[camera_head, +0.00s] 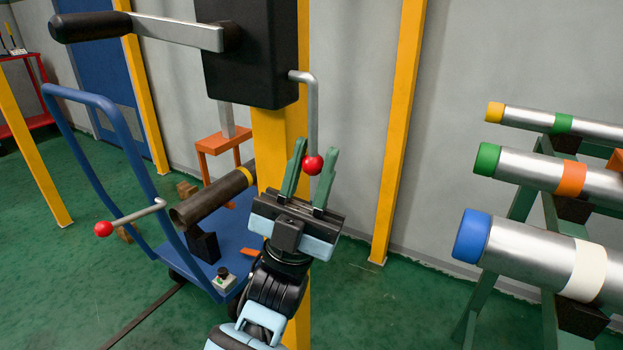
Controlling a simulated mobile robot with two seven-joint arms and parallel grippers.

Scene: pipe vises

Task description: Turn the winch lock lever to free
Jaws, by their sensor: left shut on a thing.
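The winch (250,50) is a black box on a yellow post. Its lock lever (312,110) is a bent grey rod with a red ball knob (313,165); it comes out of the box's right side and hangs straight down. My left gripper (315,152) points up from below, with its green fingers on either side of the red knob, shut on the lever at its lower end. My right gripper is not in view.
The winch's crank with a black handle (90,27) reaches left. Below is a blue cart (222,240) with a dark pipe (208,200) and another red-knobbed lever (103,229). Several banded pipes (520,245) lie on a green rack at right. The floor between post and rack is clear.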

